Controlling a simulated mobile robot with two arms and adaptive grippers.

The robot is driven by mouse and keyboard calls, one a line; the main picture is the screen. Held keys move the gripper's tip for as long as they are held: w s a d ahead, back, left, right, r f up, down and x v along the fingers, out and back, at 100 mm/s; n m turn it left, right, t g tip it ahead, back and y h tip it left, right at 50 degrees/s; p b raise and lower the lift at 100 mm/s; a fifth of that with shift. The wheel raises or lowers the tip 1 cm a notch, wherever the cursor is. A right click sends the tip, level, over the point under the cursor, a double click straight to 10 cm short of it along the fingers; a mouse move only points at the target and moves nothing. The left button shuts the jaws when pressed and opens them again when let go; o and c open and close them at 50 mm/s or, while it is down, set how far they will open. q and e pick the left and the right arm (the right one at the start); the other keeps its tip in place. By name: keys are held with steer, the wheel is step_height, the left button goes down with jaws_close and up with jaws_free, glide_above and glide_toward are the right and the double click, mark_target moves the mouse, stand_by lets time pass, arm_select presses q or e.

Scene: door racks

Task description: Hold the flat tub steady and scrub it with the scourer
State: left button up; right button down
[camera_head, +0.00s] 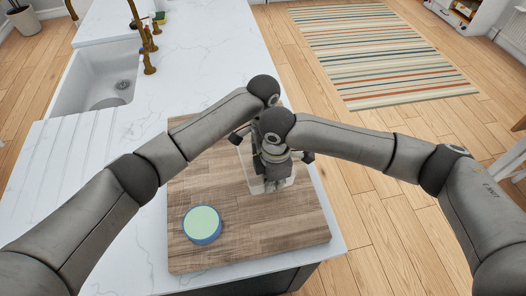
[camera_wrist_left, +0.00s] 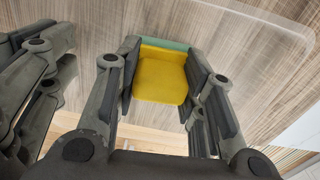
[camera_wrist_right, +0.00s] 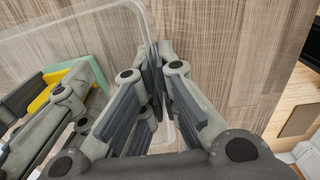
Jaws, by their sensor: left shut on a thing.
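The flat tub (camera_head: 247,162) is clear and shallow and sits on the wooden board. Its see-through rim also shows in the right wrist view (camera_wrist_right: 70,28). My right gripper (camera_head: 273,183) points down at the tub; in the right wrist view its fingers (camera_wrist_right: 158,72) are closed together on the tub's wall. My left gripper (camera_wrist_left: 160,75) is shut on the scourer (camera_wrist_left: 161,82), a yellow block with a green layer, held within the tub's outline. Whether the scourer touches the tub's floor I cannot tell. In the head view my arms hide the scourer and much of the tub.
The wooden board (camera_head: 300,235) lies on the white marble counter (camera_head: 215,85). A round blue item with a pale green top (camera_head: 202,223) stands at the board's front left. A sink (camera_head: 95,80) with brass taps is at the far left. The counter's right edge is close to the board.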

arm_select(q)
steer(key=shift+r, duration=0.1)
steer(key=shift+r, duration=4.1)
arm_select(e)
steer(key=c, duration=1.6)
jaws_free()
steer(key=shift+o, duration=0.2)
step_height(320, 180, up, 12)
